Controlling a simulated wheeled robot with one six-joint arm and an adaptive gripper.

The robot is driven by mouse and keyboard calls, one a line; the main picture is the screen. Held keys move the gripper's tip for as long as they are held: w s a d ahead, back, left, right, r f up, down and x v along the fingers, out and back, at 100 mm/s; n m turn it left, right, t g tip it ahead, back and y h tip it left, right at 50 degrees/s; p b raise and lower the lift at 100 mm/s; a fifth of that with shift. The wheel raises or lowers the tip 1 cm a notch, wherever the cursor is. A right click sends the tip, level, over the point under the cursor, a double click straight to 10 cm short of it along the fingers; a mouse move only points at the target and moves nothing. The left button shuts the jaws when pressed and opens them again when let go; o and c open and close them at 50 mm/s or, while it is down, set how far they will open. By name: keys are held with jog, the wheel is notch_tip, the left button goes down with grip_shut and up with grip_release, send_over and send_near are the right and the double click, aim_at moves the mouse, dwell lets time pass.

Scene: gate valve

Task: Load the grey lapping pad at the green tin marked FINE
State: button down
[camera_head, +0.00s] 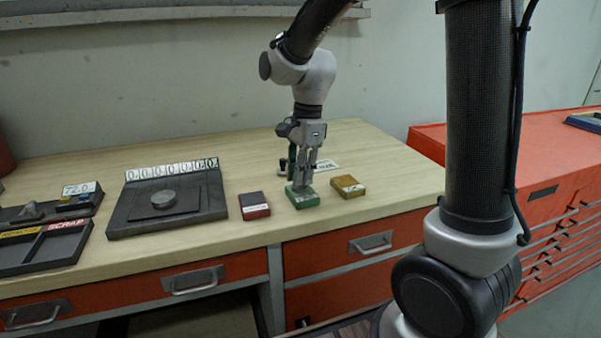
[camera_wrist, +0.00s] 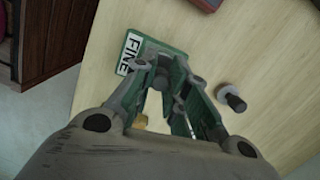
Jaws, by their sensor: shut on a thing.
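The green tin (camera_head: 303,198) lies on the wooden bench between a red tin and a yellow one. In the wrist view, the green tin (camera_wrist: 133,44) shows its white FINE label. My gripper (camera_head: 301,183) points straight down over the green tin, with its fingertips at the tin's top. In the wrist view, my gripper (camera_wrist: 162,78) is closed on a small grey piece, which I take to be the lapping pad. The fingers hide most of it. I cannot tell whether it touches the tin's contents.
The red tin (camera_head: 254,205) is close on the left and the yellow tin (camera_head: 348,186) close on the right. A small dark post with a grey disc (camera_wrist: 233,98) stands behind. A dark plate with a round grey piece (camera_head: 163,199) and a SCRAP tray (camera_head: 45,246) are further left.

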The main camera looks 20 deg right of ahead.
jog(key=shift+r, duration=3.45)
